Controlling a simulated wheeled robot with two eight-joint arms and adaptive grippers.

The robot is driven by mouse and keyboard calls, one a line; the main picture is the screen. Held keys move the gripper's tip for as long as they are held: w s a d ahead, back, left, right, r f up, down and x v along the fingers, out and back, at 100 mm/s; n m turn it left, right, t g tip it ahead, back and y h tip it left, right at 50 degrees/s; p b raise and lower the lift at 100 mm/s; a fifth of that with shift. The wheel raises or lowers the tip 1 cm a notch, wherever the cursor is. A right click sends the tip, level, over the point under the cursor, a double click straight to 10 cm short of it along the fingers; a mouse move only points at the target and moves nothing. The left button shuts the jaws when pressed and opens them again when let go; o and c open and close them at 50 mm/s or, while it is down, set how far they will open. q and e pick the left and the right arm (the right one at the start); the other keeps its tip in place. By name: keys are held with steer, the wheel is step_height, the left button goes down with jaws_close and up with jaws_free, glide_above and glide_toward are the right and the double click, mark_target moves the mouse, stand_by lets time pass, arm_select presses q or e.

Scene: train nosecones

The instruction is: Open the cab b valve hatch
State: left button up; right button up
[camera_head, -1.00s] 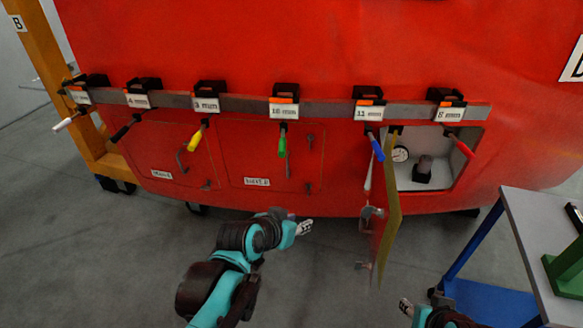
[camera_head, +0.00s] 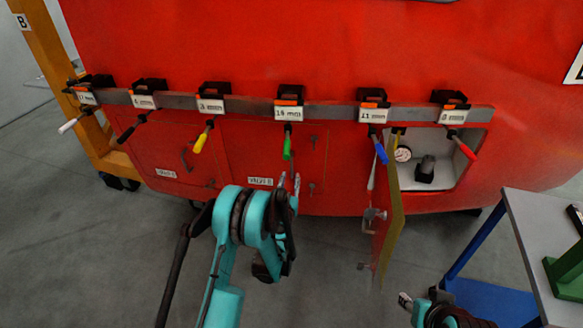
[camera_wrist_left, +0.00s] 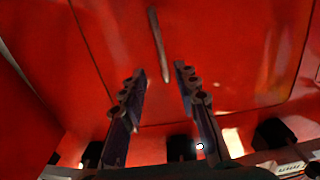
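The closed middle hatch (camera_head: 245,150) is in the red cab front and has a small label (camera_head: 260,181) that is hard to read. A second closed hatch (camera_head: 160,145) is to its left, also labelled, with a bent metal handle (camera_head: 187,160). My left gripper (camera_head: 289,181) is in front of the middle hatch's lower right part, below the green-handled tool (camera_head: 287,147). In the left wrist view its fingers (camera_wrist_left: 160,75) are apart with nothing between the tips. A metal bar handle (camera_wrist_left: 158,45) lies just beyond them. My right gripper (camera_head: 404,300) is low at right, its opening unclear.
A hatch door (camera_head: 391,225) at right stands open, jutting outward beside a white compartment (camera_head: 455,175) with a gauge. A rail (camera_head: 330,110) with several labelled holders and coloured tools crosses above the hatches. A grey table (camera_head: 530,230) stands at right.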

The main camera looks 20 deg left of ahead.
mark_target(291, 167)
arm_select(q)
steer(key=w, duration=0.2)
steer(key=w+a+b, duration=0.1)
steer(key=w, duration=0.2)
steer(key=w+b, duration=0.1)
steer(key=w, duration=0.1)
steer(key=shift+w+a+f, duration=0.25)
steer(key=shift+w+f, duration=0.05)
jaws_close()
